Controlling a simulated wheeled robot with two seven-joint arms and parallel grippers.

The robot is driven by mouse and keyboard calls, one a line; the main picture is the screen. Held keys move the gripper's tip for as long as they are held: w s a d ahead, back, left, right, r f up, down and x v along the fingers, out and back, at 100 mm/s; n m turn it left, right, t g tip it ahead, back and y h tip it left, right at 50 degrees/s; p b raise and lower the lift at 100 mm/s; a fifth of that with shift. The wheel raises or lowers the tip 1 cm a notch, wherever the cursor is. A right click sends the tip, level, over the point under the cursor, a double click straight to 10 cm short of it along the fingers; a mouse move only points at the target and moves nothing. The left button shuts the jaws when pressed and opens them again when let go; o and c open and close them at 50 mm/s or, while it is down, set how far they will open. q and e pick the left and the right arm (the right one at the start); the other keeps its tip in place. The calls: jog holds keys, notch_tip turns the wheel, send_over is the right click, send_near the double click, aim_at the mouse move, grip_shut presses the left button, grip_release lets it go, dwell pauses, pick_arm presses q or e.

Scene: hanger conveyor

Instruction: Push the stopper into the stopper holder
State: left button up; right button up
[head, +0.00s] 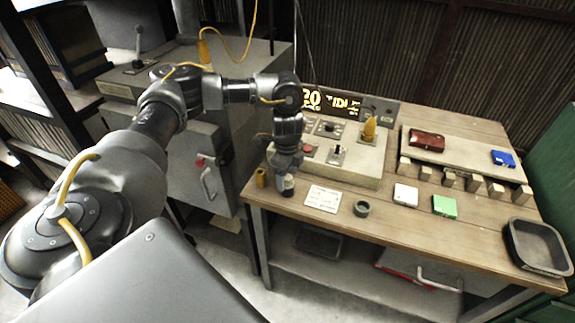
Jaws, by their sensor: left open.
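My left gripper (287,180) points down over the front left part of the wooden table, just in front of the control box. It is open; its fingers are small and dark here, and I cannot tell what is between them. A small yellow-brown cylinder (261,178) stands just left of it, apart from it. A dark grey ring-shaped piece (361,208) lies to the right, near the table's front edge. My right gripper is out of view.
The control box (372,170) has buttons, levers and a lit display (331,102) behind. A white card (323,198), white block (406,194) and green block (444,206) lie in front. A raised board (462,152) carries red and blue pieces. A dark tray (512,232) sits right.

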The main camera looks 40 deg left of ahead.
aim_at(287, 177)
pick_arm(q)
jog(key=shift+r, duration=0.1)
notch_tip(287, 177, up, 11)
jog(key=p, duration=0.1)
jog(key=shift+f, duration=0.2)
dwell(0.6)
